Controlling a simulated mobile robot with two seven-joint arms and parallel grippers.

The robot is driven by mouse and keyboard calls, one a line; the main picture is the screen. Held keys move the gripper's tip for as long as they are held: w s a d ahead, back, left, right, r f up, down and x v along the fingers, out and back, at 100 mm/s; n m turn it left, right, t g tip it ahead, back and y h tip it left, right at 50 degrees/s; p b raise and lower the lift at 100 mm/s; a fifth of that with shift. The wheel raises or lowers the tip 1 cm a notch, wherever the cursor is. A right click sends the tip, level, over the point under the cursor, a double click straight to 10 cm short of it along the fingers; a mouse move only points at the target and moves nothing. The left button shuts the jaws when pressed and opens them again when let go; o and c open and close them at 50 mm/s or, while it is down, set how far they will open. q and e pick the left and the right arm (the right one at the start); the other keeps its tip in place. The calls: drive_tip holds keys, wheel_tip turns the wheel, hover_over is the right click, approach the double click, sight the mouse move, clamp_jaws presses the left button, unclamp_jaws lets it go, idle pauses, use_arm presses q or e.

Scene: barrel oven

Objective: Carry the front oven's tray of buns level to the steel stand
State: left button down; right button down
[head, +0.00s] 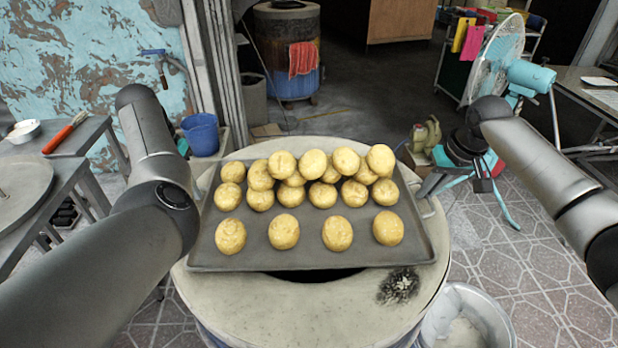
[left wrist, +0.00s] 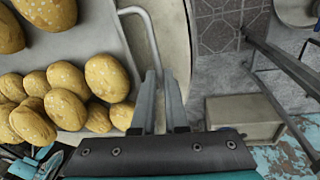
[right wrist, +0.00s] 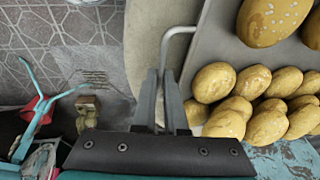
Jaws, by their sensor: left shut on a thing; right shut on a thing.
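The dark tray (head: 300,255) of golden buns (head: 337,233) is over the round top of the front oven (head: 270,310). The oven's dark opening shows below its near edge. I cannot tell how far the tray is above the top. Several buns are bunched and piled toward the far side; a row lies at the near side. My left gripper (left wrist: 160,105) is shut on the tray's wire handle (left wrist: 150,35); in the head view my arm hides it. My right gripper (right wrist: 165,100) is shut on the opposite wire handle (right wrist: 180,32). I cannot tell which surface is the steel stand.
Grey metal tables (head: 75,145) with a round lid (head: 20,190) stand at the left. A blue bucket (head: 201,133) is behind the oven at left. A pale bucket (head: 467,318) stands at the oven's right front. A teal fan (head: 495,60) and another barrel (head: 288,50) are behind.

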use_arm(q)
drive_tip(key=shift+a+r, duration=0.1)
drive_tip(key=shift+r, duration=0.25)
use_arm(e)
drive_tip(key=shift+r, duration=0.35)
